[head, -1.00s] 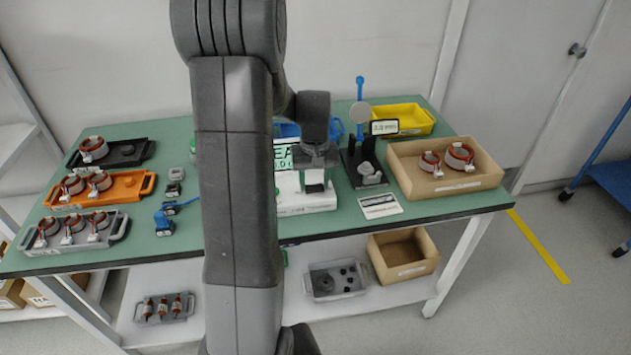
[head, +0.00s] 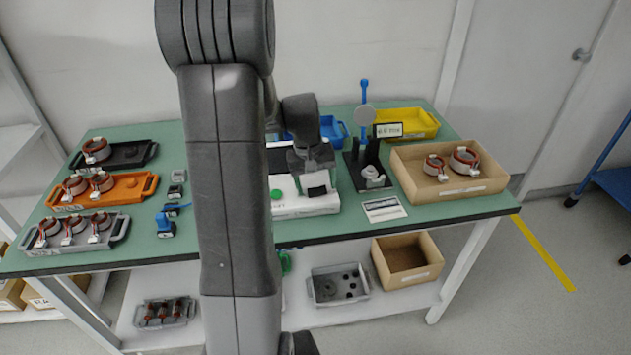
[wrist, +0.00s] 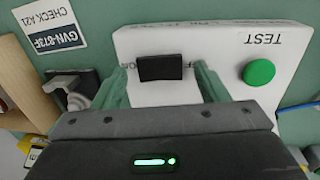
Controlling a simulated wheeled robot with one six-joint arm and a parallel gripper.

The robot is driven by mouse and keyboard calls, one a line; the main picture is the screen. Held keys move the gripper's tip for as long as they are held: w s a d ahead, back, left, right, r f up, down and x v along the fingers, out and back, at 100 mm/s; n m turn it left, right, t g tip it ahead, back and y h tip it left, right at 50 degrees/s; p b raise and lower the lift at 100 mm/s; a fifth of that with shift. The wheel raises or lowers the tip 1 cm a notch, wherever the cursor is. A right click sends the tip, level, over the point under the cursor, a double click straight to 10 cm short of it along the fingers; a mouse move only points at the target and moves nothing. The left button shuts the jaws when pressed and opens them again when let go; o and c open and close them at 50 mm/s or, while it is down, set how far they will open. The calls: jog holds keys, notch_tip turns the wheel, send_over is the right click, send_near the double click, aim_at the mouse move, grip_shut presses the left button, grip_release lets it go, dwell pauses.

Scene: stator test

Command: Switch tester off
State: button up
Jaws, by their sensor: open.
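The tester is a white box (head: 296,209) on the green bench, with a dark screen (head: 280,160) behind it, partly hidden by my arm. Its black rocker switch (head: 317,191) shows on the top, and a green button (head: 277,194) is to its left. In the wrist view, the switch (wrist: 161,67) and the green TEST button (wrist: 259,72) are on the white box (wrist: 205,40). My gripper (wrist: 161,78) is open, with one green finger on each side of the switch and nothing held. In the head view, my gripper (head: 315,175) is over the right part of the tester.
A label card (head: 384,208) lies in front. Coil trays (head: 122,188) fill the left side.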

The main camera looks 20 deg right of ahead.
aim_at(308, 192)
notch_tip(308, 192, up, 14)
jog(key=a, duration=0.2)
jog(key=shift+w+f, duration=0.2)
jog(key=f, duration=0.4)
jog(key=d+f, duration=0.1)
jog(key=f, duration=0.4)
jog(key=d+f, duration=0.1)
jog(key=f, duration=0.4)
jog(key=shift+s, duration=0.25)
jog(key=shift+r, duration=0.15)
